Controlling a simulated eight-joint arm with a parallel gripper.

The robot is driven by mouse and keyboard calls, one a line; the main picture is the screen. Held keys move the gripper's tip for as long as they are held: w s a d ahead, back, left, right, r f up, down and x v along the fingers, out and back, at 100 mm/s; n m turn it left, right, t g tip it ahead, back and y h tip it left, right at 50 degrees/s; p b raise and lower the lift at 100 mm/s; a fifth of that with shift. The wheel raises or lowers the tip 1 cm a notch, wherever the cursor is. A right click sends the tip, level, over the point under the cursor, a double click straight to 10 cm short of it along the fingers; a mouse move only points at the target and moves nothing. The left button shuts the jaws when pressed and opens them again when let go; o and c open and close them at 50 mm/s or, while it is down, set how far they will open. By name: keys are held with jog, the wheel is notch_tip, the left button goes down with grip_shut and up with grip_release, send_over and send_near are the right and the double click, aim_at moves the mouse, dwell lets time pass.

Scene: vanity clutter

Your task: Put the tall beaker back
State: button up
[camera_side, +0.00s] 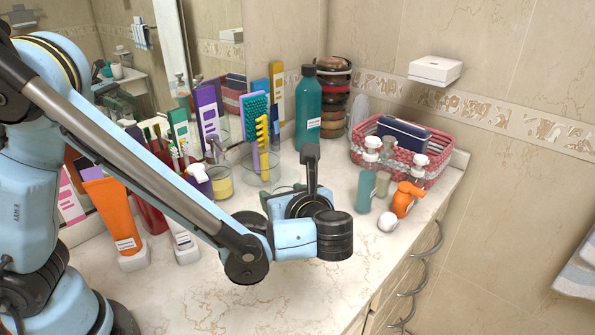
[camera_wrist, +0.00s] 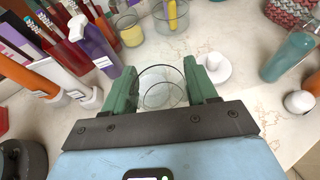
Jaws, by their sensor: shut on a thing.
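A clear, empty glass beaker (camera_wrist: 161,88) shows in the wrist view between the two green fingers of my gripper (camera_wrist: 160,74). The fingers are shut on its sides, and its round rim faces the camera. In the side view my gripper (camera_side: 284,189) is low over the middle of the counter, and my wrist hides most of the beaker. I cannot tell whether its base touches the counter. Another clear glass (camera_side: 262,166) stands behind my gripper and holds a teal brush (camera_side: 255,117) and a yellow comb (camera_side: 262,146).
A yellow jar (camera_side: 220,184) and several tubes and boxes crowd the left. A teal bottle (camera_side: 308,110) stands behind. The front marble counter (camera_side: 200,300) is clear.

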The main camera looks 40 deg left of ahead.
jog(key=s+d+r+m+t+h, duration=0.2)
jog(key=d+m+t, duration=0.1)
jog(key=d, duration=1.1)
jog(key=shift+m+h, duration=0.3)
jog(key=shift+w+a+f, duration=1.2)
jog(key=shift+w+f, duration=0.25)
jog(key=shift+f, duration=0.45)
jog(key=shift+w+a+f, duration=1.15)
jog(key=shift+w+f, duration=0.35)
jog(key=shift+f, duration=0.4)
jog(key=shift+w+a+f, duration=1.2)
jog(key=shift+w+f, duration=0.25)
jog(key=shift+f, duration=0.45)
jog(key=o, duration=1.1)
jog(key=shift+f, duration=0.1)
